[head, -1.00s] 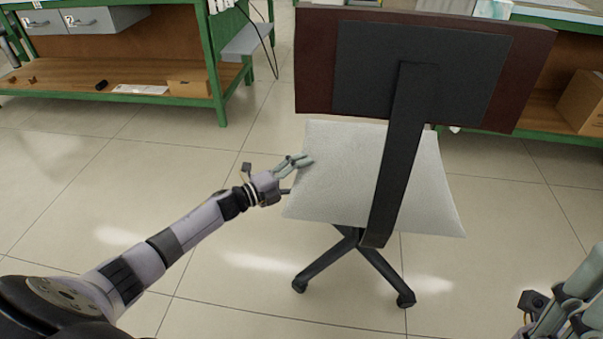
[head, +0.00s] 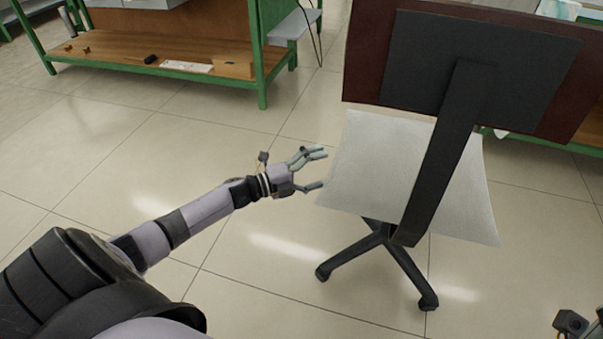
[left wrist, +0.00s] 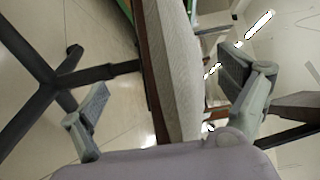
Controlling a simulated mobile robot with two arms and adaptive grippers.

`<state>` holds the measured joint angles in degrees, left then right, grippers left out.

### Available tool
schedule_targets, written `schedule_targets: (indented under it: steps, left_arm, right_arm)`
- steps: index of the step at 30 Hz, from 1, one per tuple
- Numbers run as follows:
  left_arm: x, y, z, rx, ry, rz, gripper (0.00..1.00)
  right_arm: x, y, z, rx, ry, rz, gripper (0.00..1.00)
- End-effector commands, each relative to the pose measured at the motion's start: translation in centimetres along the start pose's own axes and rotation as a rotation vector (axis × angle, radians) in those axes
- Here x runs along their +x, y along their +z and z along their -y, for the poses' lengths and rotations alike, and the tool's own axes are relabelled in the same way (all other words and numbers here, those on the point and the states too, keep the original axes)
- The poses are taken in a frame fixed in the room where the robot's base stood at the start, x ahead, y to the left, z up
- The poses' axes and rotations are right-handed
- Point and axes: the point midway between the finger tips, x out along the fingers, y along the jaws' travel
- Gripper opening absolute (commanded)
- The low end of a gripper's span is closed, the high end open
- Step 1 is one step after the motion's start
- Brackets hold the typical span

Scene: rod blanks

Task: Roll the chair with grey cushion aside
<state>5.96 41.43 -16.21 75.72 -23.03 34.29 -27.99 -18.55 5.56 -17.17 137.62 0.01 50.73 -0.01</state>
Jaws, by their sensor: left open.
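The chair with grey cushion stands on the tiled floor at the right of the head view. Its pale grey cushion (head: 385,165) faces up, and its dark red and black backrest (head: 480,70) is nearest me. A black post joins them above a black wheeled base (head: 385,255). My left gripper (head: 321,170) is open and empty beside the cushion's left edge. In the left wrist view the cushion (left wrist: 178,65) edge lies between the spread fingers (left wrist: 165,100), with no clear contact on either side. Only a scrap of my right gripper (head: 575,325) shows at the lower right corner.
A green-framed workbench (head: 264,85) with a wooden lower shelf stands at the upper left. Another green bench (head: 500,137) is partly hidden behind the chair. The tiled floor (head: 120,150) left of the chair is clear.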

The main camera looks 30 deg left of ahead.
Motion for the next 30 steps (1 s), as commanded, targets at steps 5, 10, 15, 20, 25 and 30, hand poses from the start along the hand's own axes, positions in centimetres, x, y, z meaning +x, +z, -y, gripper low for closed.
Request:
schedule_targets:
  steps: [5, 10, 15, 20, 25, 30]
  left_arm:
    - [-3.5, 0.0, -0.1, 0.0, 0.003, 0.0, 0.94]
    - [-5.5, 0.0, -0.1, -0.001, 0.001, 0.0, 0.94]
    - [-6.2, 0.0, 0.0, 0.0, 0.0, -0.001, 0.94]
    - [-6.2, 0.0, 0.0, 0.0, -0.001, -0.001, 0.94]
    - [-6.2, 0.0, 0.0, 0.0, -0.001, 0.0, 0.94]
    - [-6.2, 0.0, 0.0, 0.0, 0.0, 0.0, 0.94]
  right_arm:
    - [0.0, 0.0, 0.0, 0.0, 0.0, 0.0, 0.4]
    - [0.0, 0.0, 0.0, 0.0, 0.0, 0.0, 0.4]
    - [0.0, 0.0, 0.0, 0.0, 0.0, 0.001, 0.4]
    - [0.0, 0.0, 0.0, 0.0, -0.001, 0.001, 0.4]
    - [0.0, 0.0, 0.0, 0.001, -0.001, 0.001, 0.4]
    - [0.0, 0.0, 0.0, 0.001, -0.001, 0.001, 0.4]
